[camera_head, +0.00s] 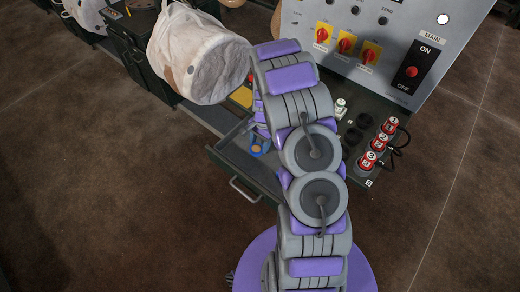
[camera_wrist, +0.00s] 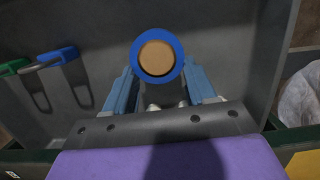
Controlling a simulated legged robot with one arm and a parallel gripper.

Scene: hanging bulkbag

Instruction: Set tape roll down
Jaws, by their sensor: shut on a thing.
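The tape roll is a blue ring with a tan centre (camera_wrist: 158,37), high in the middle of the wrist view. My gripper (camera_wrist: 160,86) has a blue finger on each side of it and is shut on it. In the head view the tape roll (camera_head: 257,151) shows just left of my arm, over the open grey drawer (camera_head: 236,158). My gripper is mostly hidden behind my arm there. I cannot tell whether the roll touches the drawer floor.
A white bulk bag (camera_head: 197,55) hangs at the upper left. A control panel (camera_head: 395,45) and red numbered plugs (camera_head: 379,143) are at the right.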

